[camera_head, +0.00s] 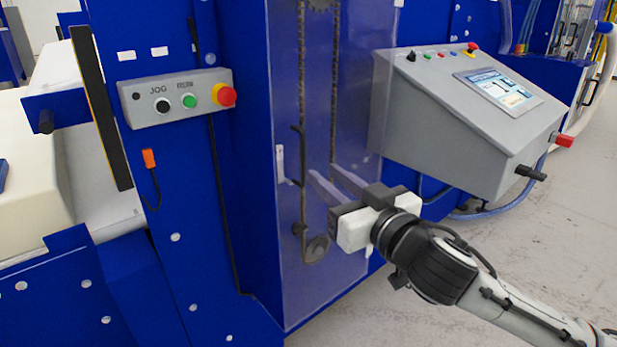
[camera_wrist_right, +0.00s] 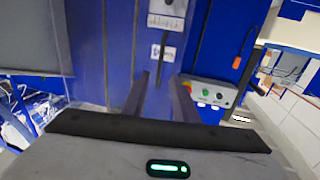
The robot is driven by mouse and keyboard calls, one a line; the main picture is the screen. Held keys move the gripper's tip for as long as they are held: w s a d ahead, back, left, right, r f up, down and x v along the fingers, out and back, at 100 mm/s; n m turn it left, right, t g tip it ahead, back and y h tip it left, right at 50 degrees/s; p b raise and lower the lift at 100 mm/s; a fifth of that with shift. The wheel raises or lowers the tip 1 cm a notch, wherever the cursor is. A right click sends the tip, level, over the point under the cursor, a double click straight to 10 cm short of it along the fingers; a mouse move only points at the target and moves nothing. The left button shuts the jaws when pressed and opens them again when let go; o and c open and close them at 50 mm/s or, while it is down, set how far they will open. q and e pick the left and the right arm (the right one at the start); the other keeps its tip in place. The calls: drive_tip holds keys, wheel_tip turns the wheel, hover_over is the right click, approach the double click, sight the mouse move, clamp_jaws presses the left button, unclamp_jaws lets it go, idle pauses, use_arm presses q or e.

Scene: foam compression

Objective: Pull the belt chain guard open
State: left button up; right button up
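The belt chain guard (camera_head: 345,90) is a tall see-through panel on the blue machine, with a dark chain and sprockets visible behind it. It looks closed. My right gripper (camera_head: 328,178) is in front of the guard's lower middle, its two pale fingers spread and empty. In the right wrist view the fingers of my right gripper (camera_wrist_right: 160,82) point at the panel, with a dark upright bar, seemingly a handle (camera_wrist_right: 163,50), just beyond and between them. I cannot tell any contact. A small white piece (camera_head: 280,162) sits at the guard's left edge. My left gripper is out of view.
A grey control console (camera_head: 450,120) with a screen juts out right of the guard, close above my right arm. A grey button box (camera_head: 178,98) with a red stop button is on the blue frame at left. Grey floor (camera_head: 560,235) is clear at right.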

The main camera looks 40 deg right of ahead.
sight(305, 159)
drive_tip(key=w, duration=0.2)
drive_tip(key=w+p, duration=0.1)
drive_tip(key=w, duration=0.1)
drive_tip(key=w+p, duration=0.1)
drive_tip(key=w, duration=0.1)
drive_tip(key=shift+w+d, duration=0.15)
drive_tip(key=shift+d, duration=0.25)
drive_tip(key=shift+w+d, duration=0.1)
drive_tip(key=shift+w, duration=0.6)
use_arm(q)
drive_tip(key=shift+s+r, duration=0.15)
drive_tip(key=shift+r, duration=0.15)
use_arm(e)
clamp_jaws()
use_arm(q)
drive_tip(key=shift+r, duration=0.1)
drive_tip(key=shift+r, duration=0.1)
